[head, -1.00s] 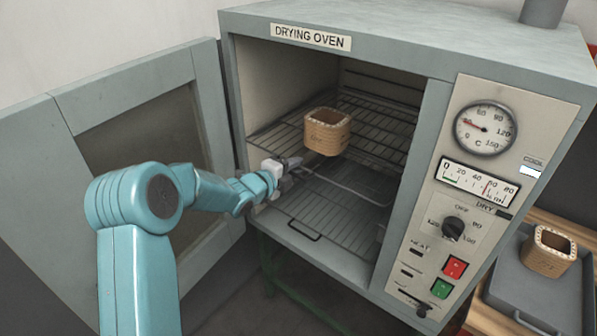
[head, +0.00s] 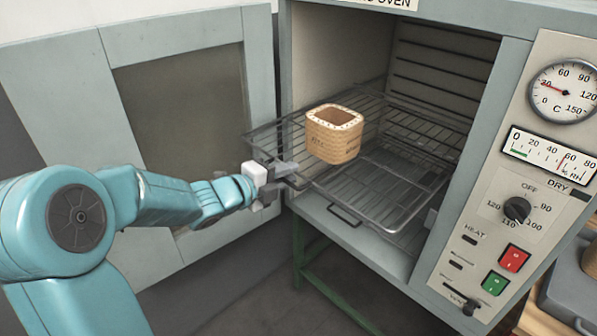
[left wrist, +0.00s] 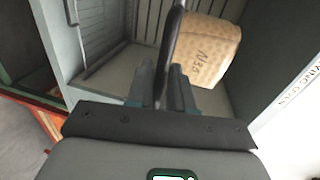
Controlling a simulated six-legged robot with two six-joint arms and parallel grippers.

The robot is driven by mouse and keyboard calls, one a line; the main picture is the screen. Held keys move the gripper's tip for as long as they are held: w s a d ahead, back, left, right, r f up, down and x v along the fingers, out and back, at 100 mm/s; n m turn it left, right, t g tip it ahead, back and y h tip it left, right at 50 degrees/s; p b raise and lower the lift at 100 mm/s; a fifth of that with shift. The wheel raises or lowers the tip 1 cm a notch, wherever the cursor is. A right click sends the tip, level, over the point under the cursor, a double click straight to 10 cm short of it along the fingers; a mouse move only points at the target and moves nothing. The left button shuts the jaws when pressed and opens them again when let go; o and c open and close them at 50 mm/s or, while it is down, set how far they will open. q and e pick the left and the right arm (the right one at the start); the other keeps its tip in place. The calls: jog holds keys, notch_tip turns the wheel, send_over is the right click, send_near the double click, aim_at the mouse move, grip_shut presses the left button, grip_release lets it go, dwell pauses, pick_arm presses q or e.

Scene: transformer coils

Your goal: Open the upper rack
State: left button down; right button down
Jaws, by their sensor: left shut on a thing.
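The upper rack (head: 385,123) is a wire shelf in the drying oven, pulled partly out past the front opening. A tan transformer coil (head: 334,140) stands upright on it; it also shows in the left wrist view (left wrist: 206,48). My left gripper (head: 287,172) is shut on the front of the upper rack, near its left side. In the left wrist view the gripper's two fingers (left wrist: 160,88) sit on either side of a dark bar. The lower rack (head: 345,214) is inside the oven below. My right gripper does not show.
The oven door (head: 180,110) stands wide open on the left. The control panel (head: 520,200) with dials and buttons is right of the opening. A tray (head: 572,285) is at the lower right edge. The space in front of the oven is clear.

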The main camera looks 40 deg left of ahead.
pick_arm(q)
jog(key=shift+s+f, duration=0.45)
jog(key=shift+s, duration=0.3)
jog(key=c, duration=1.4)
grip_release()
jog(key=shift+o, duration=1)
jog(key=shift+w+a, duration=0.1)
jog(key=shift+w, duration=0.1)
jog(key=shift+r, duration=0.2)
jog(key=shift+s, duration=0.1)
